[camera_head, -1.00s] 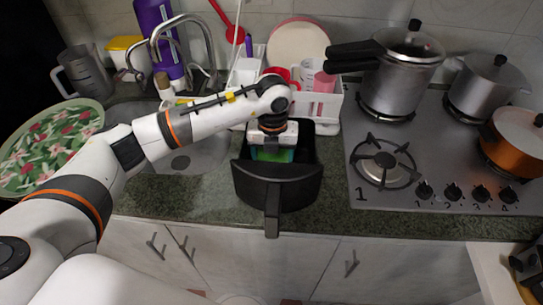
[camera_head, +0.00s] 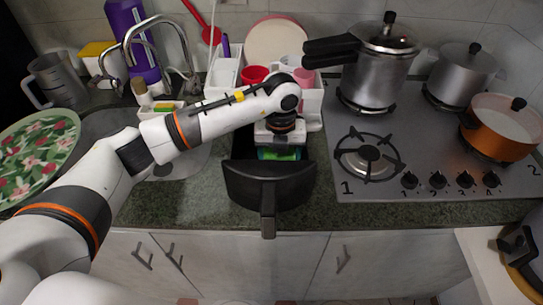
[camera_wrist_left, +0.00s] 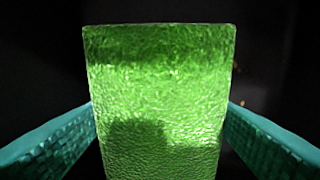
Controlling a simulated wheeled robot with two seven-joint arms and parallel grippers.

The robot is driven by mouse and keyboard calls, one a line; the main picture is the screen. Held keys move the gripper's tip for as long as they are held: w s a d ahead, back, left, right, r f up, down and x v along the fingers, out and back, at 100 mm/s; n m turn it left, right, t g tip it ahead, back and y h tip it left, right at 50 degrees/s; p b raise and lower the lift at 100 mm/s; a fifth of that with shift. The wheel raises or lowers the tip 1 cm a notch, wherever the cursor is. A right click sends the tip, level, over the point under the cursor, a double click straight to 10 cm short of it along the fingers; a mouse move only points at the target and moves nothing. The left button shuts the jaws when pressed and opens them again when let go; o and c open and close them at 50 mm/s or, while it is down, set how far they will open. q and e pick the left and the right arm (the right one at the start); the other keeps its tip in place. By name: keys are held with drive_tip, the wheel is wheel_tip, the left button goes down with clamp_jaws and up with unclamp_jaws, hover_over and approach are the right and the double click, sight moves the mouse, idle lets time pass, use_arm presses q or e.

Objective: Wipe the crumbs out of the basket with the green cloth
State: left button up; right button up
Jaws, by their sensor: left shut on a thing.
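The black basket (camera_head: 268,190) sits on the counter with its handle pointing to the front edge. My left gripper (camera_head: 279,154) reaches down into the basket, close behind its front wall. It is shut on the green cloth (camera_wrist_left: 160,95), which stands upright between the teal fingers in the wrist view. In the head view only a little green shows under the gripper. A few small orange-brown crumbs (camera_wrist_left: 240,100) show on the dark basket surface right of the cloth. The rest of the basket floor is dark or hidden by my arm. My right gripper is out of view.
The stove (camera_head: 420,180) with pots lies right of the basket. A white rack (camera_head: 224,76) with red cups stands behind it. The sink and faucet (camera_head: 160,45) are at the left, beside a flowered plate (camera_head: 38,155). Little clear counter lies around the basket.

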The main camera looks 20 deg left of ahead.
sight(268, 161)
use_arm(q)
drive_tip(key=shift+d, duration=0.3)
drive_tip(key=shift+s+d+f+p, duration=0.1)
drive_tip(key=shift+s+d+p, duration=0.1)
drive_tip(key=shift+s, duration=0.45)
drive_tip(key=shift+s+d+p, duration=0.15)
drive_tip(key=shift+s+p, duration=0.05)
drive_tip(key=shift+s, duration=0.45)
drive_tip(key=shift+s+a, duration=0.3)
drive_tip(key=shift+a, duration=0.5)
drive_tip(key=shift+s+a, duration=0.25)
drive_tip(key=shift+a, duration=0.7)
drive_tip(key=shift+s+a, duration=0.2)
drive_tip(key=shift+a, duration=0.65)
drive_tip(key=shift+s+a, duration=0.15)
drive_tip(key=shift+a, duration=0.65)
drive_tip(key=shift+w+d+b, duration=0.4)
drive_tip(key=shift+w+d, duration=0.15)
drive_tip(key=shift+d, duration=0.2)
drive_tip(key=shift+w+d+b, duration=0.35)
drive_tip(key=shift+w+d, duration=0.2)
drive_tip(key=shift+d, duration=0.2)
drive_tip(key=shift+d, duration=0.15)
